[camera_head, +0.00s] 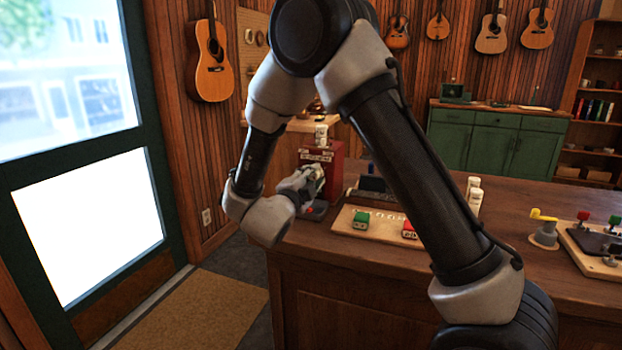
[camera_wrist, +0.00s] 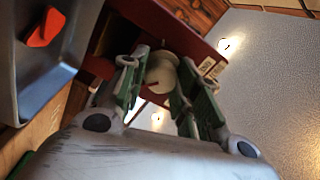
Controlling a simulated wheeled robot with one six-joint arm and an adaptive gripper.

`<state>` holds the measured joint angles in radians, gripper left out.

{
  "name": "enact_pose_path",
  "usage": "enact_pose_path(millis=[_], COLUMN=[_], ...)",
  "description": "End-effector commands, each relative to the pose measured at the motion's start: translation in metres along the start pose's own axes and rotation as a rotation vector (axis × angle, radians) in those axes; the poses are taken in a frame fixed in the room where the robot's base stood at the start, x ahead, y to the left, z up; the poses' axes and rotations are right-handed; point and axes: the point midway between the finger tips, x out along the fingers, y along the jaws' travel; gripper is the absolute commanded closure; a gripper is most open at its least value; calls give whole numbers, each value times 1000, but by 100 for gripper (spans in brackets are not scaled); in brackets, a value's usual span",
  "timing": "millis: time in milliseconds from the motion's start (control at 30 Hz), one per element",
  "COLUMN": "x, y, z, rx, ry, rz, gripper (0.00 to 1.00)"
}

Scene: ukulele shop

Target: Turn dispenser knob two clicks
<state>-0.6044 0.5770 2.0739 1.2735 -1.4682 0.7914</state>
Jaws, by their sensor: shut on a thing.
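The dispenser is a dark red box (camera_head: 328,160) on the left end of the wooden counter, with pale lettering near its top. In the wrist view its red body (camera_wrist: 165,25) runs diagonally across the top. The dispenser knob (camera_wrist: 162,72) is a cream-coloured round piece on its front. My gripper (camera_wrist: 160,80) is shut on the knob, with one green-padded finger on each side. In the head view my gripper (camera_head: 312,182) is at the dispenser's front, small and partly hidden by my wrist. A grey tray (camera_wrist: 70,50) holding a red piece (camera_wrist: 46,26) lies below the dispenser.
A light board (camera_head: 345,222) with a green block (camera_head: 361,220) and a red block (camera_head: 409,229) lies right of the dispenser. A yellow-topped grey piece (camera_head: 544,230) and another board are at the right. Bare counter (camera_head: 510,215) lies between.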

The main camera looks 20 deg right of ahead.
Motion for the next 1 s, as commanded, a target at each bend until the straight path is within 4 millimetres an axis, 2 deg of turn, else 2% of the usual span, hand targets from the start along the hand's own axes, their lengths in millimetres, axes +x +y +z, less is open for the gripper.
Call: enact_pose_path(millis=[33,633,667,767,1000], x=[3,4,4,4,2], y=[-6,-6,-6,-6,-3], z=[0,-1,-1,-1,0], rx=[22,61,60,59,54], ry=[4,7,7,7,4], rz=[-13,-11,-11,-10,-5], gripper=[93,93,66,49,49])
